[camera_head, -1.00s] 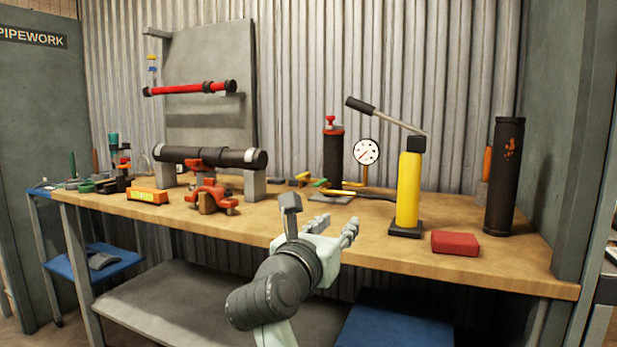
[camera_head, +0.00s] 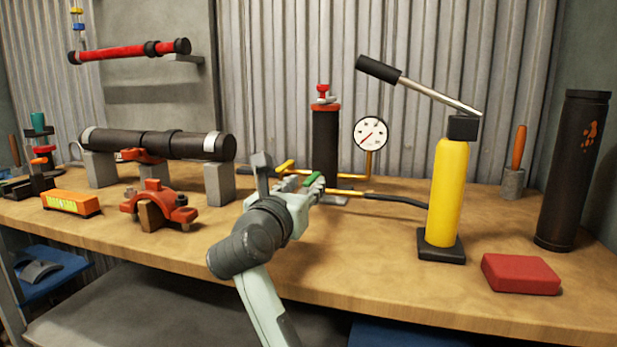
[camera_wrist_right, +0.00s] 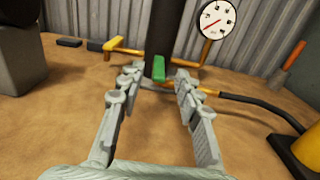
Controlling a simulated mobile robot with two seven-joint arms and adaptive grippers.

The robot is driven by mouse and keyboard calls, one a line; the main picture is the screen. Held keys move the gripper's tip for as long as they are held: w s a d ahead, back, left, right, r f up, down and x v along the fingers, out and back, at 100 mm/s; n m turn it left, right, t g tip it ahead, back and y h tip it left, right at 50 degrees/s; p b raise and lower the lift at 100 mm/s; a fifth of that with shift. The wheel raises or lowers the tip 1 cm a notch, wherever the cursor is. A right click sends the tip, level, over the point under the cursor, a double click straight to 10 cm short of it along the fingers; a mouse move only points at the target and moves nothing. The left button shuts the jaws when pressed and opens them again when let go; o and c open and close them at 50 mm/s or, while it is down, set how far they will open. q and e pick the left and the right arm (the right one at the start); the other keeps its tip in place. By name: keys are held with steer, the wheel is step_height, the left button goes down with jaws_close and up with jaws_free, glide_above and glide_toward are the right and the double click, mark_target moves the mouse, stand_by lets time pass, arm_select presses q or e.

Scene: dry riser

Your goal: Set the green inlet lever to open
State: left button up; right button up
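The green inlet lever (camera_head: 313,179) is at the foot of the black upright cylinder (camera_head: 325,145), partly hidden behind my right gripper in the head view. In the right wrist view the green lever (camera_wrist_right: 159,68) stands in front of the cylinder, straight ahead between the two fingers. My right gripper (camera_head: 312,195) is open and empty, low over the bench; its fingers also show in the right wrist view (camera_wrist_right: 155,88), spread apart with the lever beyond their tips. A yellow lever (camera_wrist_right: 113,45) lies left of the green one on brass pipework. My left gripper is not in view.
A pressure gauge (camera_head: 370,133) stands right of the cylinder. A black hose (camera_head: 395,199) runs to the yellow hand pump (camera_head: 445,190). A red block (camera_head: 520,273) lies front right. A red clamp (camera_head: 160,206) and a black pipe on supports (camera_head: 160,144) are left.

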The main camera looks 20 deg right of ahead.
steer(key=shift+x, duration=2.1)
jaws_close()
